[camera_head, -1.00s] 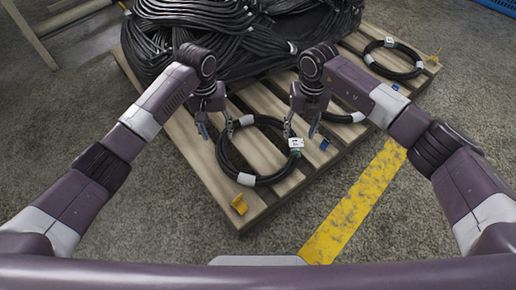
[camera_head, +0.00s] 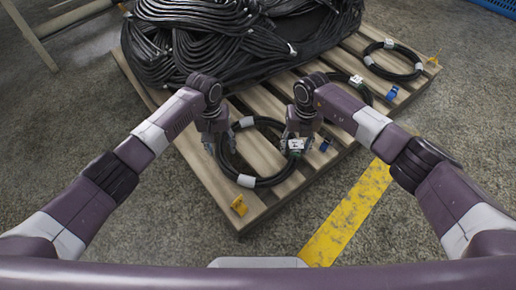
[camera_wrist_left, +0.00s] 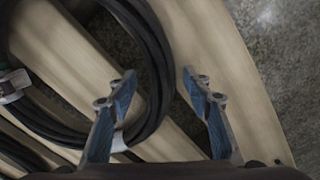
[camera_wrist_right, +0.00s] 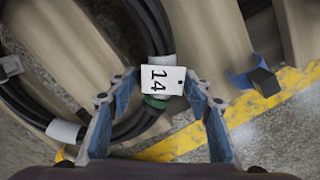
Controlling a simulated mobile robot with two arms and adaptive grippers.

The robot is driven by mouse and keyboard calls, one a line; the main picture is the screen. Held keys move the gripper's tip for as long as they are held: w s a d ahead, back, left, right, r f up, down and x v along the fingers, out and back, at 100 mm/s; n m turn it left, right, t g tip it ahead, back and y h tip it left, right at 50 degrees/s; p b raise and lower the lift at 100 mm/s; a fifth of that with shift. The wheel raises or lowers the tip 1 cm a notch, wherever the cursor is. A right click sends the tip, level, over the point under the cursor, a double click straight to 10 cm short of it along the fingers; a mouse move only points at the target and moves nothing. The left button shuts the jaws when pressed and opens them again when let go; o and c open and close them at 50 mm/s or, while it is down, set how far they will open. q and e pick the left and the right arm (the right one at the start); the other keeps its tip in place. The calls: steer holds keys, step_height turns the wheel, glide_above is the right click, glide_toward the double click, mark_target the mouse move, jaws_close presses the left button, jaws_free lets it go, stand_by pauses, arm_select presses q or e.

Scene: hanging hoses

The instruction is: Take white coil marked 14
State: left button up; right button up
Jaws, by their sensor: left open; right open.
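The coil marked 14 (camera_head: 273,182) is a black hose ring with white bands, lying on the front of the pallet. Its white tag (camera_wrist_right: 162,80) reads 14 in the right wrist view, above a green band. My left gripper (camera_head: 220,147) is open at the coil's left side; in the left wrist view the black strands (camera_wrist_left: 155,60) run between its fingers, closer to the left one. My right gripper (camera_head: 296,146) is open at the coil's right side, with the tag and strands between its fingertips. Neither gripper visibly holds the coil.
The wooden pallet (camera_head: 190,152) bears a big black hose pile (camera_head: 200,45) behind. Other tagged black coils lie at right, one at far right (camera_head: 398,73) and one partly behind my right arm (camera_head: 366,92). A yellow clip (camera_head: 239,206) and blue clip (camera_head: 326,144) lie near the coil.

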arm_select(q)
steer(key=shift+c, duration=0.2)
arm_select(e)
steer(key=shift+c, duration=0.2)
arm_select(q)
jaws_close()
arm_select(e)
jaws_close()
